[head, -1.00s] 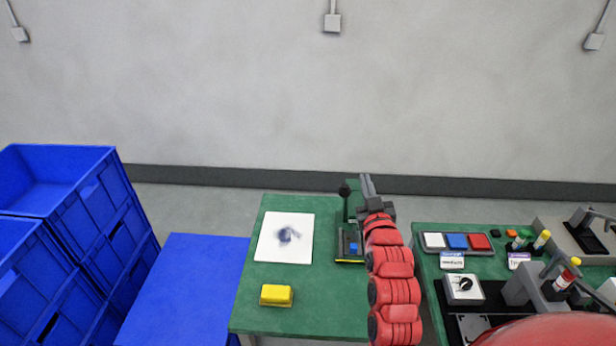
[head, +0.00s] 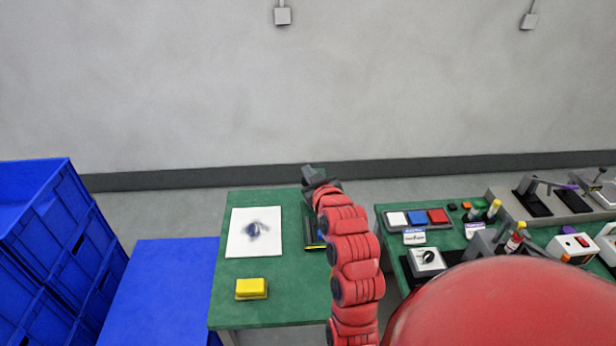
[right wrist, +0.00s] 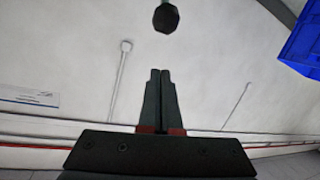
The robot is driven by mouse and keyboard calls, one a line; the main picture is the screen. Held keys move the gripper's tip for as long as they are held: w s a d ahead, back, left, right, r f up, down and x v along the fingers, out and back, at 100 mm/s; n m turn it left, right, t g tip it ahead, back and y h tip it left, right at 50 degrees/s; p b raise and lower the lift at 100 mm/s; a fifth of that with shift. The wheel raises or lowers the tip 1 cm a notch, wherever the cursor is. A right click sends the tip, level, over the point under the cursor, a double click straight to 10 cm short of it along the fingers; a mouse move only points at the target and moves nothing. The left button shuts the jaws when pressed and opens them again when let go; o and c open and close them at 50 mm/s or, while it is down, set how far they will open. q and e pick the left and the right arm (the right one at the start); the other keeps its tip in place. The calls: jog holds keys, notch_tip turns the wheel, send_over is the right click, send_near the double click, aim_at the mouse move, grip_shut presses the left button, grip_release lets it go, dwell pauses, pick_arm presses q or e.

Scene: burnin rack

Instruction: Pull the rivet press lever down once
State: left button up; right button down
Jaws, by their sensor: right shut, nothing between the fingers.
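The rivet press (head: 312,238) stands at the right side of the left green table. Only a dark strip of its base with yellow trim shows; my right arm hides most of it. In the right wrist view a dark round knob (right wrist: 166,18), seemingly the lever's, is just beyond my fingertips and apart from them. My right gripper (head: 308,172) is high above the press and hides the lever in the head view. In the right wrist view its fingers (right wrist: 160,73) are shut together with nothing between them. My left gripper is out of view.
A white board with a dark smudge (head: 240,245) and a yellow block (head: 251,289) lie on the left green table (head: 290,305). Blue crates (head: 50,250) are stacked at the left beside a blue surface (head: 165,290). A second green table (head: 455,240) holds trays and fixtures.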

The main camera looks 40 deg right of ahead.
jog(key=w+f+p, duration=0.1)
jog(key=p, duration=0.1)
jog(key=w+d+f+p, duration=0.1)
jog(key=w+p, duration=0.1)
jog(key=w+d+f+p, duration=0.1)
jog(key=w+p, duration=0.1)
jog(key=shift+w+d+f, duration=0.25)
jog(key=shift+f, duration=0.05)
jog(key=shift+s+f, duration=0.2)
jog(key=shift+s, duration=0.25)
jog(key=shift+f, duration=0.15)
jog(key=shift+w, duration=0.1)
jog(key=shift+a, duration=0.1)
